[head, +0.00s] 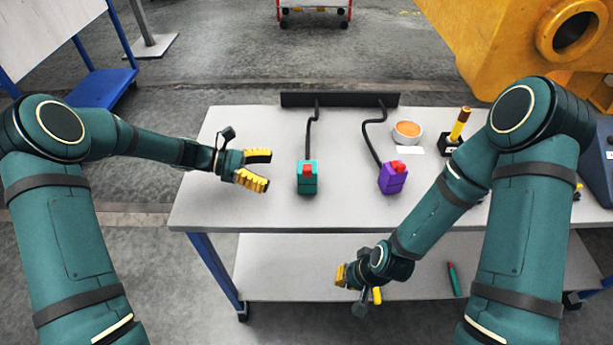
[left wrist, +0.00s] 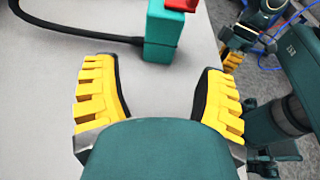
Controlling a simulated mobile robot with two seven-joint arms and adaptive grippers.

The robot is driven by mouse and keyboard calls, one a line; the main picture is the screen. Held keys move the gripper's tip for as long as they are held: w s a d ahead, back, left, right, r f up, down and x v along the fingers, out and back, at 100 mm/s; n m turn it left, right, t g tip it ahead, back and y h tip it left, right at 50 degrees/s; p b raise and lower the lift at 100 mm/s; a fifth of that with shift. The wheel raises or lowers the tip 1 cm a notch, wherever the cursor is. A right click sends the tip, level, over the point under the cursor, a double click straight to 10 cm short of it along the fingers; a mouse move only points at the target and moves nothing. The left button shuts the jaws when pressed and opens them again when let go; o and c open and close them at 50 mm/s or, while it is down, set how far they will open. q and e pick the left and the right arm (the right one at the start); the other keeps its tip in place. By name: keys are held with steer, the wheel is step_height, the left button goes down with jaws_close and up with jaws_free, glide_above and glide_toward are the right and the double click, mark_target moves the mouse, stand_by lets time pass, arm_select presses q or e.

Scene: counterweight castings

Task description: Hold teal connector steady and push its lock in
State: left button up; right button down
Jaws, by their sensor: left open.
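The teal connector (head: 307,184) stands on the grey table, with its red lock (head: 308,169) sticking up on top and a black cable behind it. It also shows in the left wrist view (left wrist: 163,38), just beyond the fingertips, with part of the red lock (left wrist: 181,4) at the top edge. My left gripper (head: 262,170) is open and empty, to the left of the connector and apart from it; its yellow fingers (left wrist: 152,92) point toward it. My right gripper (head: 357,285) is low, in front of the table's front edge; its fingers are partly hidden, so its opening is unclear.
A purple connector (head: 393,180) with a red lock stands to the right on its own cable. An orange-filled bowl (head: 407,132) and a yellow-handled tool (head: 459,126) stand behind it. A black cable bar (head: 340,99) lines the back edge. A lower shelf (head: 420,262) lies beneath.

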mark_target(303, 179)
arm_select(q)
steer(key=b+x, duration=0.2)
steer(key=x, duration=0.5)
steer(key=shift+d+f, duration=0.15)
steer(key=shift+d, duration=0.15)
steer(key=shift+b+x, duration=0.3)
steer(key=shift+x, duration=0.7)
steer(key=c, duration=0.7)
